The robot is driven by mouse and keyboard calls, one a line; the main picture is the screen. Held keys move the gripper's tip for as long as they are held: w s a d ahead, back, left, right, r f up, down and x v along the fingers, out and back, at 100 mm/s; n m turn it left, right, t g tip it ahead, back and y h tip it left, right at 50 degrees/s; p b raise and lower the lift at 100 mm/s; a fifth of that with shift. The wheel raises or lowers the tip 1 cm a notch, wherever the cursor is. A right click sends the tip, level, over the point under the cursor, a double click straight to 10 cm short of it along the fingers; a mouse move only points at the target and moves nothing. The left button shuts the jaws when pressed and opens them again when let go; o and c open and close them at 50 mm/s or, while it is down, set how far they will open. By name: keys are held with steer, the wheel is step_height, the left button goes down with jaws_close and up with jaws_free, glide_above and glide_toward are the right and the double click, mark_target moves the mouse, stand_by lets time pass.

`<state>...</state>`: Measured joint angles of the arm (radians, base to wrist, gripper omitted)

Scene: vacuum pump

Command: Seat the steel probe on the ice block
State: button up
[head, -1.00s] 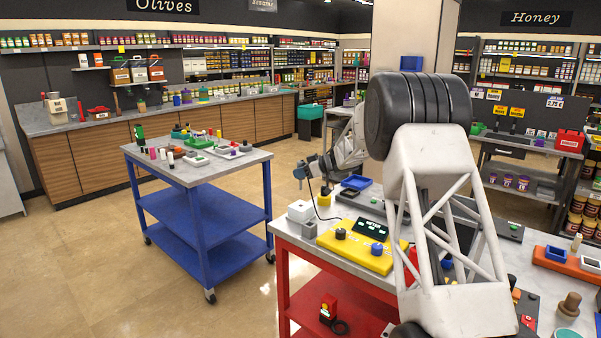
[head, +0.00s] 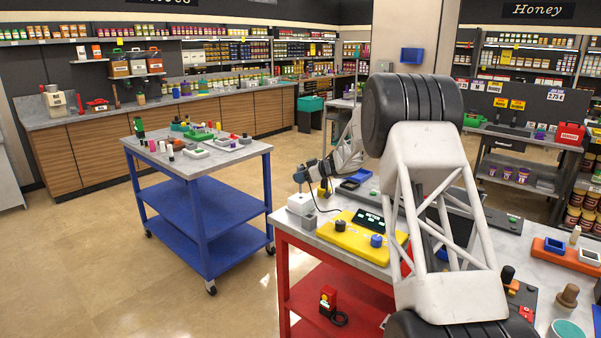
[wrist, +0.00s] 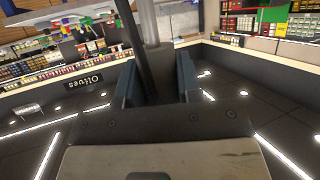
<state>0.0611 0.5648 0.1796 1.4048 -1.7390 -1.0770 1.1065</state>
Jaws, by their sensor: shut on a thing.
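My gripper (head: 300,177) is at the left end of the red cart, just above a white block (head: 300,203) that looks like the ice block. In the wrist view my gripper (wrist: 158,78) has its two dark fingers on either side of a grey steel rod, the probe (wrist: 151,28). It is shut on the probe. In the head view the probe is too small to make out clearly, so I cannot tell whether its tip touches the block. A thin black cable hangs beside the block toward the meter (head: 370,221).
A yellow board (head: 345,240) with knobs lies right of the block. My arm hides much of the cart top (head: 525,245). A blue cart (head: 205,215) stands apart at left.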

mark_target(301, 189)
steer(key=shift+f, duration=0.4)
steer(key=shift+f, duration=2.8)
stand_by(3.3)
stand_by(0.3)
steer(key=o, duration=1)
steer(key=shift+r, duration=0.2)
